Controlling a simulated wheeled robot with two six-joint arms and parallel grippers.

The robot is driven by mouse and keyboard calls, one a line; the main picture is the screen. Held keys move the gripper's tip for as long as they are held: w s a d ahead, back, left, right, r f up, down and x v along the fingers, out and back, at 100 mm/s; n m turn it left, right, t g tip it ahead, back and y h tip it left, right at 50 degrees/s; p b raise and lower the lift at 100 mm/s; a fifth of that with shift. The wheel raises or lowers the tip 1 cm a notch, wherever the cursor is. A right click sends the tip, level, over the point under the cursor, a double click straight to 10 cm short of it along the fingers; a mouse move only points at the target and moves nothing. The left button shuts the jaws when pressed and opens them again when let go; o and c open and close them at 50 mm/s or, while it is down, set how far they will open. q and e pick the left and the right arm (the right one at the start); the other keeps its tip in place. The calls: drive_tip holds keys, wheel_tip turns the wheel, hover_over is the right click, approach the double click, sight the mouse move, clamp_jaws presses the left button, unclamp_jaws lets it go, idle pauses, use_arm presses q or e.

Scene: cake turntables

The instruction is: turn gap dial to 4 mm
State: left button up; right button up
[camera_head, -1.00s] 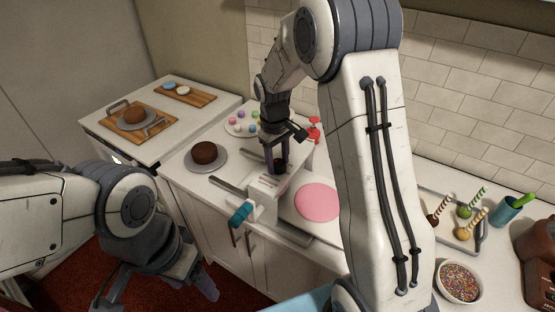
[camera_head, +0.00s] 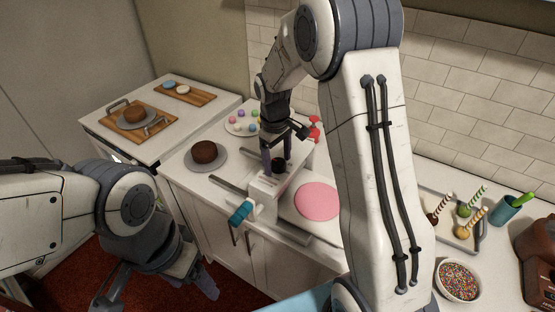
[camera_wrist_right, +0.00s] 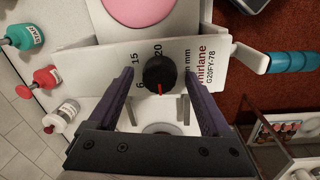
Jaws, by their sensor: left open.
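The gap dial is a black round knob (camera_wrist_right: 159,73) with a red pointer, on the white panel (camera_wrist_right: 215,63) of the sheeter. In the right wrist view its pointer aims toward the picture's bottom; 6, 15 and 20 are readable around it. No 4 is readable. The knob also shows in the head view (camera_head: 279,164) on top of the sheeter (camera_head: 264,190). My right gripper (camera_wrist_right: 159,75) is open, with one purple finger on each side of the knob, apart from it. My left gripper (camera_head: 155,288) is open and empty, low at the left, away from the sheeter.
A teal crank handle (camera_head: 240,214) sticks out of the sheeter's front. A pink disc (camera_head: 317,201) lies to its right. A chocolate cake (camera_head: 204,152) stands to its left. Small bottles (camera_wrist_right: 38,79) stand beside the sheeter. My right arm hides part of the counter.

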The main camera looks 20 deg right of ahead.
sight(276, 164)
drive_tip(key=shift+r, duration=0.45)
wheel_tip(276, 164, up, 10)
drive_tip(key=b, duration=0.2)
drive_tip(key=shift+s+a+f, duration=0.25)
drive_tip(key=shift+a, duration=0.1)
